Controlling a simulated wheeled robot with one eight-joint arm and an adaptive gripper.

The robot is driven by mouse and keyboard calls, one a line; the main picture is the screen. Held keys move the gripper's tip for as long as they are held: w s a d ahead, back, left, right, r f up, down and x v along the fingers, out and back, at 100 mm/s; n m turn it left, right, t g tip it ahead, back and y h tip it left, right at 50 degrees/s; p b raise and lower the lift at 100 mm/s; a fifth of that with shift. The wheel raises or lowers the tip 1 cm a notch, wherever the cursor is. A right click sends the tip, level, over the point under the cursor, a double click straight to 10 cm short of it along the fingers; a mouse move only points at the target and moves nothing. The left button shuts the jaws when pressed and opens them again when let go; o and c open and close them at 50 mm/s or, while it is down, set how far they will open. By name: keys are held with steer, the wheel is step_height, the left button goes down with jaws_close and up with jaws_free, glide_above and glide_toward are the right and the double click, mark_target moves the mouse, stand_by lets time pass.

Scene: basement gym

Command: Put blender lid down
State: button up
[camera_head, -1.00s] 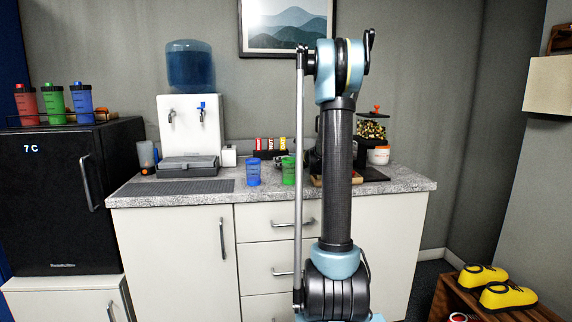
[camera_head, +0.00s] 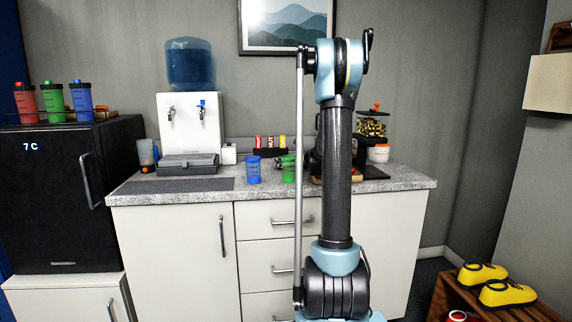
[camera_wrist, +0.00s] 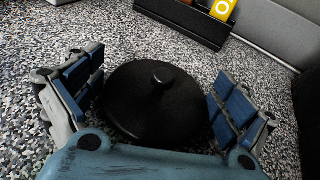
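The blender lid (camera_wrist: 155,108) is a round black disc with a small knob on top. In the wrist view it lies between the two spread fingers of my gripper (camera_wrist: 157,84), over the speckled counter, and appears to rest on it. The blue finger pads stand on either side of the lid, and I see no clear grip on it. In the head view the lid cannot be made out.
A blue cup (camera_head: 253,170) stands left of the green one. A black rack with colourful bars (camera_head: 270,145) is behind, also in the wrist view (camera_wrist: 180,22). A water dispenser (camera_head: 190,125) stands at left, a black stand (camera_head: 372,150) at right.

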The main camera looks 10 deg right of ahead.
steer(key=shift+r, duration=0.1)
stand_by(0.3)
steer(key=shift+r, duration=0.6)
steer(key=v, duration=1.2)
steer(key=shift+f, duration=0.1)
